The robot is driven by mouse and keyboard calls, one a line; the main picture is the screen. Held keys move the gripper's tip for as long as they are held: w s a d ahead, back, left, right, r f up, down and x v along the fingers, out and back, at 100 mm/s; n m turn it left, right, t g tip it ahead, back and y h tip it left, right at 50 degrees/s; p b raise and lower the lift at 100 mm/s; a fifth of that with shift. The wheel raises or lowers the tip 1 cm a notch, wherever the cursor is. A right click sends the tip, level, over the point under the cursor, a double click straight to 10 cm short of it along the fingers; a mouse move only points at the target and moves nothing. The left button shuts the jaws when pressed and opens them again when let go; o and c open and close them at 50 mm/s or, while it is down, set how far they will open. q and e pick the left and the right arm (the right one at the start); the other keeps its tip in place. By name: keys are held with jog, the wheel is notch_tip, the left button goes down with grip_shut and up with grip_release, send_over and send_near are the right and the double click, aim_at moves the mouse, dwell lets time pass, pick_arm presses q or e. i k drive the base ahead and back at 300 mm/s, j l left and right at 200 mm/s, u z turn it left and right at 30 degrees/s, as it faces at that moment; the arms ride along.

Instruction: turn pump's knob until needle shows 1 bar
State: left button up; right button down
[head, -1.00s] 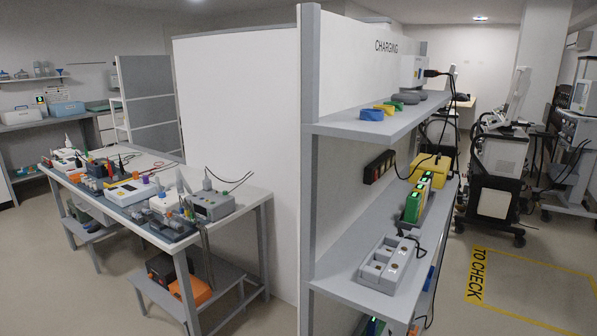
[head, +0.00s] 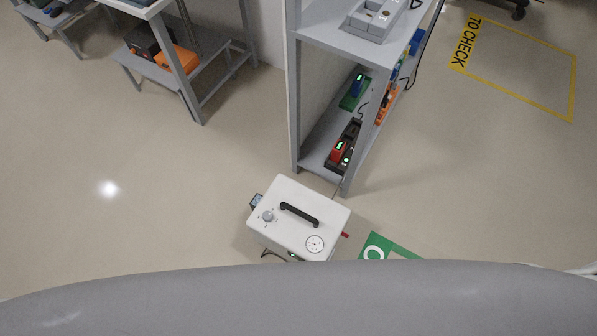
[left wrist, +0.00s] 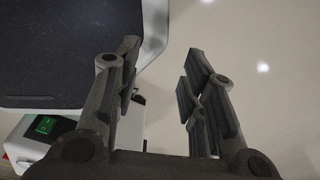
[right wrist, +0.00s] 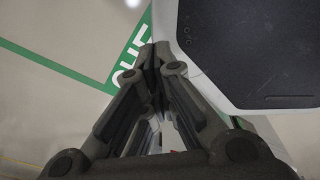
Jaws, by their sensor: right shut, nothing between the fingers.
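The pump looks to be the white box (head: 287,232) on the floor just in front of me in the head view. Its top carries a black handle (head: 300,214), a grey knob (head: 267,216) at the left and a round white gauge (head: 314,243) at the lower right. The needle is too small to read. My left gripper (left wrist: 160,62) is open and empty above the floor. My right gripper (right wrist: 153,55) is shut and empty. Neither gripper shows in the head view, and neither touches the knob in the wrist views.
A shelf rack (head: 296,110) with chargers stands just beyond the box. A workbench leg (head: 184,72) stands at the upper left. A green floor marking (head: 390,246) lies right of the box. A green switch (left wrist: 44,125) shows in the left wrist view. The floor left is clear.

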aim_at(267, 215)
jog(key=k, duration=0.9)
jog(key=k+j, duration=0.15)
jog(key=k, duration=0.75)
